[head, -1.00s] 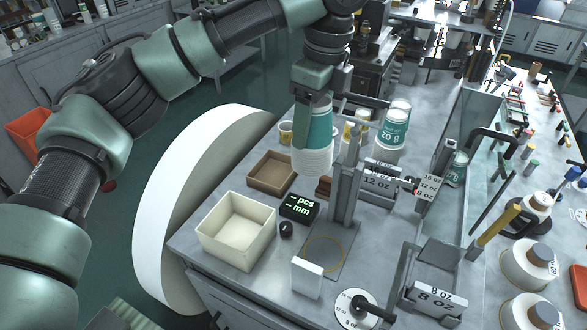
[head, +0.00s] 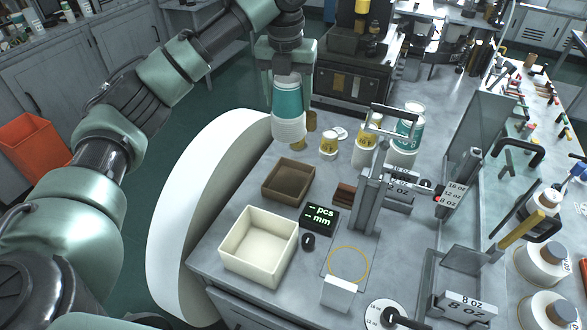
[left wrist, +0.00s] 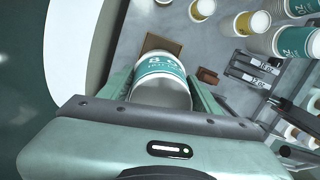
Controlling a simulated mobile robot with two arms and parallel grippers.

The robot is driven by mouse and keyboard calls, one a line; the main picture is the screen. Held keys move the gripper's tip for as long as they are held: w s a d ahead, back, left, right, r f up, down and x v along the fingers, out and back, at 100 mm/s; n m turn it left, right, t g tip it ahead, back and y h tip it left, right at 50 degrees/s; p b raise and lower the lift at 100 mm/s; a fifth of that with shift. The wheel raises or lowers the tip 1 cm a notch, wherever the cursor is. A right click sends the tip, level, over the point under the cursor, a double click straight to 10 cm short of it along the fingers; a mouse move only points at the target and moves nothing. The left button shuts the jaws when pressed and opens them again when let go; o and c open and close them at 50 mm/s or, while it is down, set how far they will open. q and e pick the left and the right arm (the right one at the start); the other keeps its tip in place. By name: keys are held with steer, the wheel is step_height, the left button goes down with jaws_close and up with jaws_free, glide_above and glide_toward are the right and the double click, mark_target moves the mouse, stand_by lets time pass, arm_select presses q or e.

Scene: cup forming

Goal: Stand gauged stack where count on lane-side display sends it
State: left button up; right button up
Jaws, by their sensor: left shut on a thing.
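My left gripper (head: 286,80) is shut on a stack of cups (head: 288,105) with a teal band, rims downward, and holds it in the air beyond the brown tray. The stack also shows between the fingers in the left wrist view (left wrist: 162,76), where an 8 and part of its label can be read. The small black display (head: 319,216) reads "– pcs" and "– mm" in green. The gauge post (head: 368,195) stands beside it, with a yellow ring (head: 348,264) marked on its base plate. My right gripper is not in view.
A cream bin (head: 258,245) and a brown tray (head: 288,182) stand on the left of the bench. Teal-banded cups (head: 407,130) and yellow-banded cups (head: 368,135) stand behind the post. Lane signs read 12 oz and 8 oz (head: 465,304). The ring area is clear.

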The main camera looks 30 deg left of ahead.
arm_select(q)
step_height(320, 180, down, 18)
steer(key=p, duration=0.4)
steer(key=shift+f, duration=0.15)
steer(key=o, duration=1.6)
steer(key=shift+f, duration=0.1)
